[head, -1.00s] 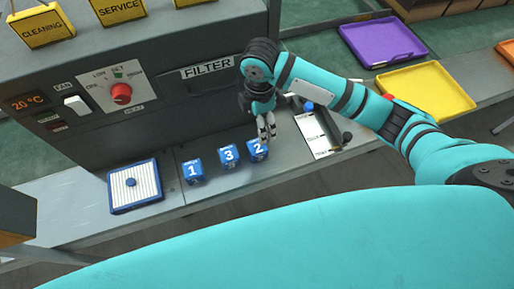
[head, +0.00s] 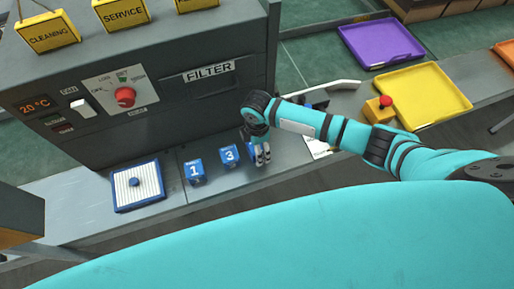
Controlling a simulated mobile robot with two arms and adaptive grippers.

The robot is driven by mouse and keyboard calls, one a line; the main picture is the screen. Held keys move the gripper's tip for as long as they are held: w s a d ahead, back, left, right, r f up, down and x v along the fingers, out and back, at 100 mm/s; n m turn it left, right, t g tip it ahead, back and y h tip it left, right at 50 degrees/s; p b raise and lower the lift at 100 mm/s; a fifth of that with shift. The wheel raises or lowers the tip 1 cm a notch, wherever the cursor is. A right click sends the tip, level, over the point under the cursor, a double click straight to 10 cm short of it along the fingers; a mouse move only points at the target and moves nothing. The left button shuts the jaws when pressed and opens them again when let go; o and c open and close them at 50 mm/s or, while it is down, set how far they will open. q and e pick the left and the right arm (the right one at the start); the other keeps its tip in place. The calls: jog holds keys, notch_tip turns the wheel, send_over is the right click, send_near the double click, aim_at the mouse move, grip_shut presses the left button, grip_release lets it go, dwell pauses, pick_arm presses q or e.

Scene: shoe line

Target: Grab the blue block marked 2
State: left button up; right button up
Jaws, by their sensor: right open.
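The blue block marked 2 (head: 251,149) is at the right end of a row of blue blocks on the grey ledge. It is mostly hidden behind my right gripper, and its number does not show now. My right gripper (head: 263,160) points down right at this block, with its jaws open. Whether the fingers touch the block or stand around it, I cannot tell. The block marked 3 (head: 229,155) is just to the left, and the block marked 1 (head: 194,171) is farther left. My left gripper is not in view.
A grey machine with a FILTER label (head: 208,71) rises behind the blocks. A blue-framed white filter (head: 138,186) lies left of them. A white panel (head: 318,148) lies partly under my right arm. Yellow (head: 428,95) and purple (head: 381,42) trays and a red button (head: 386,101) are at right.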

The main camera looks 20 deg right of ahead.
jog(key=c, duration=1.2)
jog(key=shift+c, duration=0.7)
jog(key=shift+r, duration=0.1)
